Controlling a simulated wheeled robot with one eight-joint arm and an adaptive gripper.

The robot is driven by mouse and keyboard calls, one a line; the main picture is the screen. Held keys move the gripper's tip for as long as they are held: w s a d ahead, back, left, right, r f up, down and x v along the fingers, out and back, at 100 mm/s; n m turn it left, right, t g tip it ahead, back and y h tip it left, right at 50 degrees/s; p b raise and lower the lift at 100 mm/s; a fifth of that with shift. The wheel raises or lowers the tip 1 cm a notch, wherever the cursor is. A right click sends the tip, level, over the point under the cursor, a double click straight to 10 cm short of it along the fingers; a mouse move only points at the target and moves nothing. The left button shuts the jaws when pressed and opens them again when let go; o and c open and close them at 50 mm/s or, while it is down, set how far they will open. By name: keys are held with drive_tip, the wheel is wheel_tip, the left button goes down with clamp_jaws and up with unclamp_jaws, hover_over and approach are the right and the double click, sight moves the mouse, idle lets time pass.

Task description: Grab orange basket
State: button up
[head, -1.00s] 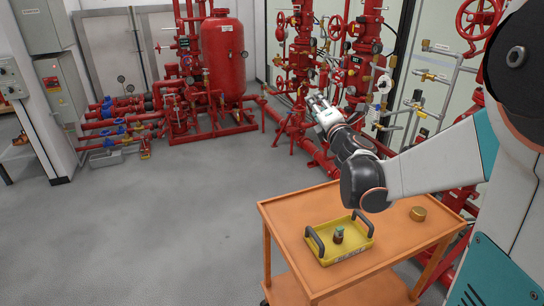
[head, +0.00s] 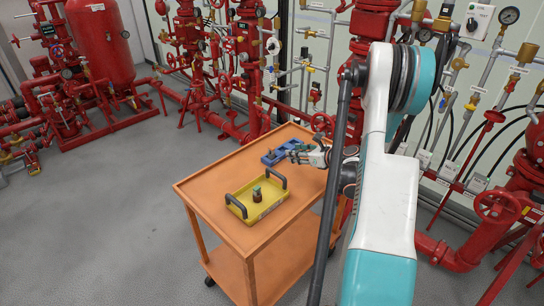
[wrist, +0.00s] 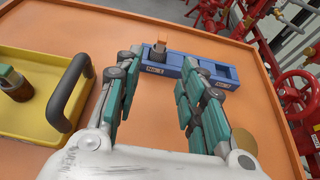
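The basket in view is a yellow tray-like basket (head: 237,207) with two dark grey handles, standing on the orange cart. No basket that looks clearly orange shows. A small brown container with a green top (head: 257,194) sits inside it. The wrist view shows part of the basket (wrist: 25,118) at the left, with one handle (wrist: 70,92) nearest my fingers. My gripper (head: 303,152) is above the cart, to the right of the basket and beside the blue tray. In the wrist view my gripper (wrist: 158,85) has its teal-padded fingers spread apart, with nothing between them.
Red pipes and valves (head: 372,25) stand behind the orange cart (head: 195,188). Floor at left is clear.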

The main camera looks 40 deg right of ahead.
drive_tip(key=b, duration=0.1)
approach(273, 149)
drive_tip(key=x, duration=0.3)
drive_tip(key=shift+s+a+f, duration=0.1)
drive_tip(key=shift+s+f, duration=0.05)
drive_tip(key=shift+f, duration=0.05)
drive_tip(key=shift+d+b+x, duration=0.1)
drive_tip(key=shift+b+x, duration=0.55)
drive_tip(key=shift+x, duration=0.75)
drive_tip(key=shift+d+b+x, duration=0.15)
drive_tip(key=shift+b+x, duration=0.45)
drive_tip(key=shift+x, duration=0.8)
drive_tip(key=shift+r, duration=0.3)
clamp_jaws()
